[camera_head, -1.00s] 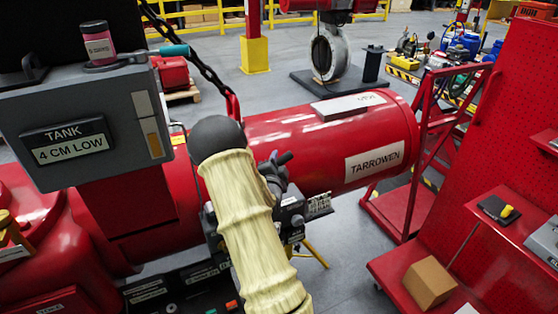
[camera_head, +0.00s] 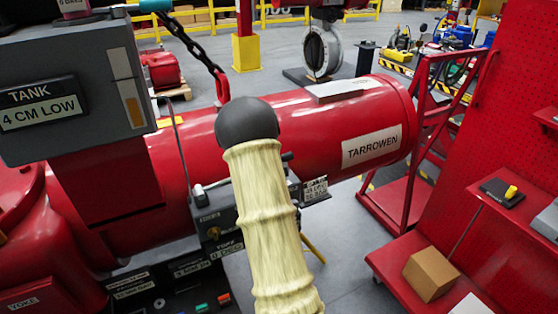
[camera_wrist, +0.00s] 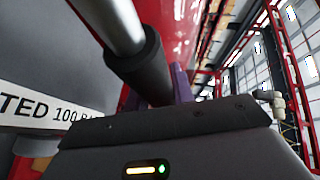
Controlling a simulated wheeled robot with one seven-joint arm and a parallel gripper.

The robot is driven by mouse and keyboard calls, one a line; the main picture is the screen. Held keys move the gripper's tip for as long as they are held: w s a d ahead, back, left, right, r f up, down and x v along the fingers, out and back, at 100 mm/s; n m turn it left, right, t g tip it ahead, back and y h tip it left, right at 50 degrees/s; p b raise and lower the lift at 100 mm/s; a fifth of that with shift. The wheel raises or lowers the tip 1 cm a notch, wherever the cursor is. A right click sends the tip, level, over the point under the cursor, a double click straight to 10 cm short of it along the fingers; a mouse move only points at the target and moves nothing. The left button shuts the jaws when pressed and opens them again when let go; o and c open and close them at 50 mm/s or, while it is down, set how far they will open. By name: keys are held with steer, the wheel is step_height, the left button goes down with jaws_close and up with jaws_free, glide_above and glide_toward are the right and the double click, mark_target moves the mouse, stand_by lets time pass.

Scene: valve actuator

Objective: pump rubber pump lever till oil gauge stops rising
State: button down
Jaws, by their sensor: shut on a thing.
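My gripper (camera_wrist: 155,88) shows in the wrist view, shut on the black rubber grip (camera_wrist: 143,65) of the pump lever. The lever's bare metal rod (camera_wrist: 113,20) runs up out of the grip to the top left. In the head view my cream-sleeved arm hides the gripper and the grip. The oil gauge (camera_head: 129,98) is a narrow upright window on the grey tank box (camera_head: 100,60) at the left, with orange in its lower part. A sign (camera_head: 40,105) on the box reads "TANK 4 CM LOW".
A large red cylinder (camera_head: 300,130) marked "TARROWEN" lies behind my arm, with a chain (camera_head: 190,45) hooked above it. A small control panel (camera_head: 215,215) sits beside my arm. A red shelf rack (camera_head: 520,130) with a carton (camera_head: 430,273) stands at the right.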

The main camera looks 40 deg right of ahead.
steer(key=shift+f, duration=0.5)
steer(key=c, duration=1.2)
jaws_free()
steer(key=shift+s, duration=0.1)
steer(key=shift+d, duration=0.1)
